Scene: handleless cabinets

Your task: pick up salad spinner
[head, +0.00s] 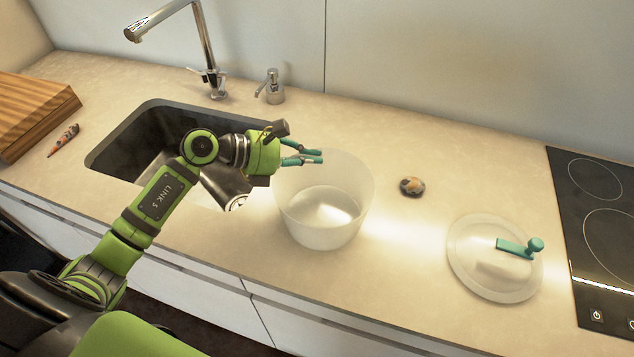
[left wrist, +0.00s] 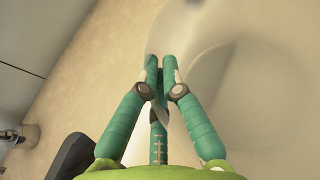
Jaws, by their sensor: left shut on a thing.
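The salad spinner bowl (head: 325,212), whitish and translucent, stands upright on the counter right of the sink. My left gripper (head: 318,156) is at the bowl's upper left rim, with its teal fingers shut on the rim wall. In the left wrist view the fingers (left wrist: 160,72) close over the thin wall of the bowl (left wrist: 245,90), whose inside lies to the right. The spinner's lid (head: 480,262), with a teal crank handle, lies apart on the counter to the right. My right gripper is not in view.
A sink (head: 135,150) with a faucet (head: 205,50) and soap dispenser (head: 272,86) is to the left. A small round brownish object (head: 412,186) lies between bowl and lid. A cooktop (head: 598,230) is at far right. A wooden board (head: 30,110) and carrot-like item (head: 64,139) are at far left.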

